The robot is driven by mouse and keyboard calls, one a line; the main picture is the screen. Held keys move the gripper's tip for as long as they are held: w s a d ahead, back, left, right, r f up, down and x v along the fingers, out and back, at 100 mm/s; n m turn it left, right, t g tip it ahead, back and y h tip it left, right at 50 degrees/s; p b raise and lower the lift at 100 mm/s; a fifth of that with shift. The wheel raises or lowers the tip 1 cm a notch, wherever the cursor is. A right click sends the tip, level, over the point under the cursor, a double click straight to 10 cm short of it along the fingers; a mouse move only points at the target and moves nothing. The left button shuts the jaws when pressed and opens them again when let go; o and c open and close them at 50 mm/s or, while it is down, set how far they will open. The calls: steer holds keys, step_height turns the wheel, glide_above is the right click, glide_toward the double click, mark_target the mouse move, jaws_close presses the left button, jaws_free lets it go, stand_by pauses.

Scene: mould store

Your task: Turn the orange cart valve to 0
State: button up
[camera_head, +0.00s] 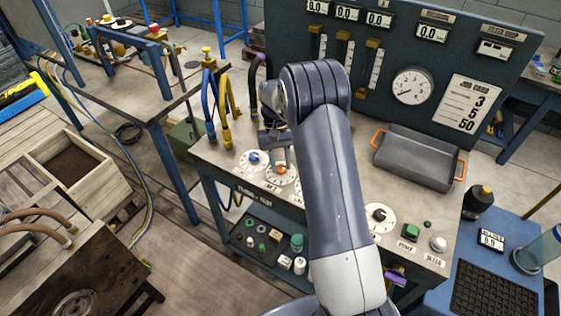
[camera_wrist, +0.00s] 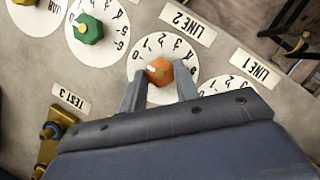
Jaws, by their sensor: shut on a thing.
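The orange valve (camera_wrist: 161,73) is a small faceted knob on a round white numbered dial (camera_wrist: 160,43), in the middle of the wrist view. A pale mark shows on its upper left side; I cannot tell which number it points at. My gripper (camera_wrist: 158,80) has one finger on each side of the orange valve and is shut on it. In the head view the orange valve (camera_head: 281,169) sits on the bench top, under my gripper (camera_head: 277,148). The fingers hide the lower part of the dial.
A green knob (camera_wrist: 89,29) on its own dial is at the upper left of the wrist view. A blue knob (camera_head: 253,157) is close left of my gripper. Blue and yellow bent pipes (camera_head: 227,105) rise behind. A grey tray (camera_head: 415,155) stands to the right.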

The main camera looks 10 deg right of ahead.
steer(key=o, duration=1)
steer(key=shift+c, duration=0.2)
steer(key=v, duration=1)
steer(key=shift+w+r+b, duration=0.2)
steer(key=shift+r+b, duration=0.15)
steer(key=shift+f, duration=0.1)
steer(key=x, duration=1)
steer(key=shift+s+f+p, duration=0.25)
steer(key=shift+f+p, duration=0.05)
steer(key=shift+p, duration=0.1)
